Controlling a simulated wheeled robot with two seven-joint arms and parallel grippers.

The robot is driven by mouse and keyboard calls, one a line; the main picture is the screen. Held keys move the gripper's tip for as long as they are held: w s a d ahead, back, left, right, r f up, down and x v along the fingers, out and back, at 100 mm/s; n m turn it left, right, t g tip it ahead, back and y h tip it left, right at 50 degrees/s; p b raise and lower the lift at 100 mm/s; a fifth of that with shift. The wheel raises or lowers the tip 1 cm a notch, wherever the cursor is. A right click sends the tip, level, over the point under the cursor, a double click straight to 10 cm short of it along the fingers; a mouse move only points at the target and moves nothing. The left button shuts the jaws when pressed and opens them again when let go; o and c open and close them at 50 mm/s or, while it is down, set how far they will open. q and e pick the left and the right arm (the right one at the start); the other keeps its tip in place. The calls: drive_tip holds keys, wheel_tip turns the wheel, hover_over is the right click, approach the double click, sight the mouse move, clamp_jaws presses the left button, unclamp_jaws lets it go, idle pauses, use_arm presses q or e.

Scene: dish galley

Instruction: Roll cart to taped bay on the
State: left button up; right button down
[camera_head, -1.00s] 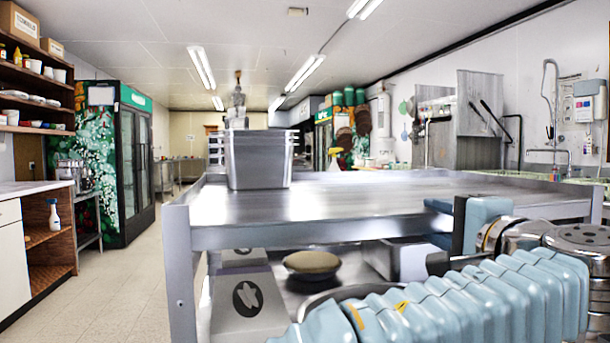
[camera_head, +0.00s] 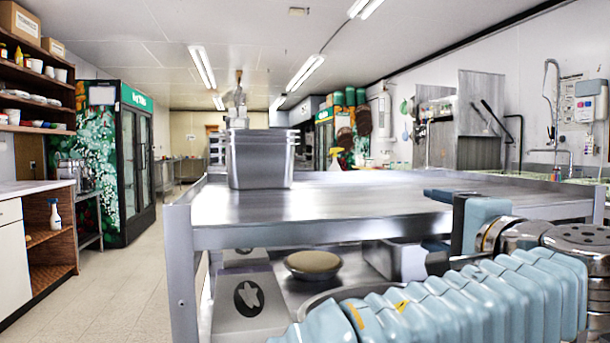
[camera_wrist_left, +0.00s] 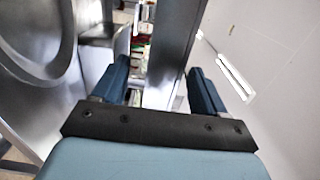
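The metal cart (camera_head: 360,222) stands right in front of me in the head view, its grey top shelf filling the middle. My left gripper (camera_head: 438,219) is at the near edge of that shelf, right of centre. In the left wrist view, its two blue fingers (camera_wrist_left: 160,82) are apart, with the grey shelf edge (camera_wrist_left: 168,50) between them. A gap shows on one side of the edge. A stack of steel pans (camera_head: 260,163) stands on the top shelf at the left. No floor tape shows, and my right gripper is out of view.
The lower shelf holds a grey box (camera_head: 225,318) and a round brown-topped bowl (camera_head: 313,264). Open tiled floor (camera_head: 125,285) lies to the left. Wooden shelving (camera_head: 45,100) and a glass-door fridge (camera_head: 130,165) line that side. Sinks and steel panels (camera_head: 480,125) stand at the right.

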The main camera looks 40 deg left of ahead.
use_arm(q)
drive_tip(key=shift+d, duration=0.1)
idle(0.3)
drive_tip(key=v, duration=1.2)
drive_tip(key=shift+p, duration=0.35)
